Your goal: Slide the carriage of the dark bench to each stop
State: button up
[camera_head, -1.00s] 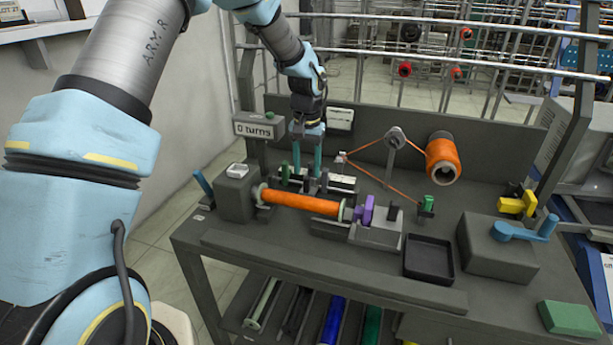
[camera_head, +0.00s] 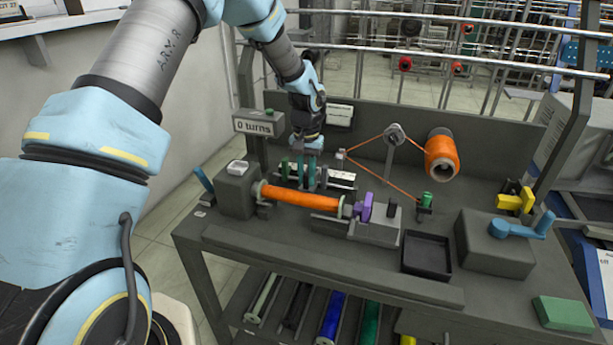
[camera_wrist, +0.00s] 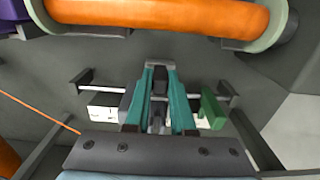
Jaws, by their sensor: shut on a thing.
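My gripper (camera_head: 306,185) reaches down behind the orange-wound bobbin (camera_head: 302,198) on the dark bench (camera_head: 330,267). Its teal fingers are shut on a dark upright part of the carriage (camera_wrist: 160,88), seen between them in the wrist view. The carriage sits on a thin rail (camera_wrist: 103,88) that runs parallel to the bobbin. A green block (camera_wrist: 213,108) is beside the carriage on the right in the wrist view, and a pale block (camera_wrist: 102,112) is on the left. The fingers hide much of the carriage. A sign (camera_head: 258,124) reads "0 turns".
An orange spool (camera_head: 441,158) feeds thread over a guide post at the back. A purple part (camera_head: 366,203) stands at the bobbin's right end. A black tray (camera_head: 427,255), a grey block with a blue crank (camera_head: 520,226) and a green pad (camera_head: 563,314) lie to the right.

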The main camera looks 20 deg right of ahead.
grip_shut()
dwell(0.8)
jog(key=w+a, duration=0.3)
jog(key=shift+w+a+b, duration=0.25)
jog(key=shift+a+b, duration=0.05)
jog(key=shift+a, duration=0.05)
jog(key=o, duration=0.6)
grip_release()
jog(key=shift+o, duration=0.2)
notch_tip(320, 180, up, 11)
jog(key=b, duration=0.2)
jog(key=shift+b, duration=0.35)
jog(key=shift+f, duration=0.1)
